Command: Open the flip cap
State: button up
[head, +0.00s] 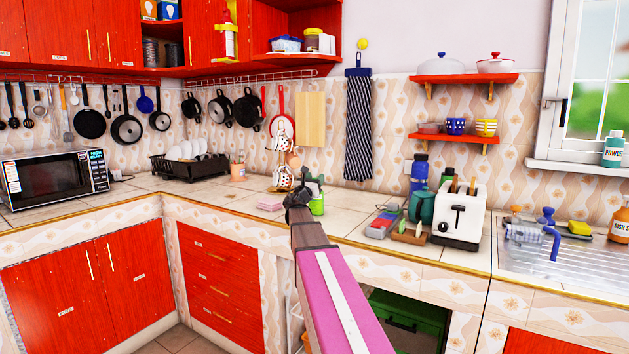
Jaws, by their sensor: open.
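A bright green bottle (317,203) stands on the tiled counter, just right of and partly behind my gripper. Something pale and green shows at its top, but the flip cap is too small to make out, so I cannot tell whether it is open or shut. My gripper (297,192) is dark and sits at the far end of my arm, over the counter beside the bottle. It is open, with nothing seen in it. The arm hides part of the counter in front, and I cannot tell whether the gripper touches the bottle.
A mug rack (283,165) stands close behind the gripper. A pink sponge (271,202) lies to its left. A white toaster (459,213), a blue bottle (419,172) and small items stand to the right. A dish rack (190,165) and microwave (57,178) are at left.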

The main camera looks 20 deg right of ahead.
jog(key=c, duration=0.6)
jog(key=shift+r, duration=0.1)
jog(key=shift+w+d+r+g+y, duration=0.1)
jog(key=shift+r+g+y, duration=0.15)
jog(key=shift+g+y, duration=0.35)
jog(key=shift+w+d+r+g+y, duration=0.1)
jog(key=shift+r+g+y, duration=0.15)
jog(key=shift+g+y, duration=0.3)
jog(key=g+y, duration=0.2)
jog(key=w+d+r+g+y, duration=0.1)
jog(key=shift+y, duration=0.35)
jog(key=g+y, duration=0.2)
jog(key=w+d+g+y, duration=0.1)
jog(key=shift+r, duration=0.25)
jog(key=shift+w+d+f+g+y, duration=0.1)
jog(key=shift+d+g+y, duration=0.05)
jog(key=shift+g+y, duration=0.35)
jog(key=shift+w+d+f+g+y, duration=0.15)
jog(key=shift+g+y, duration=0.2)
jog(key=shift+y, duration=0.25)
jog(key=shift+s+r, duration=0.1)
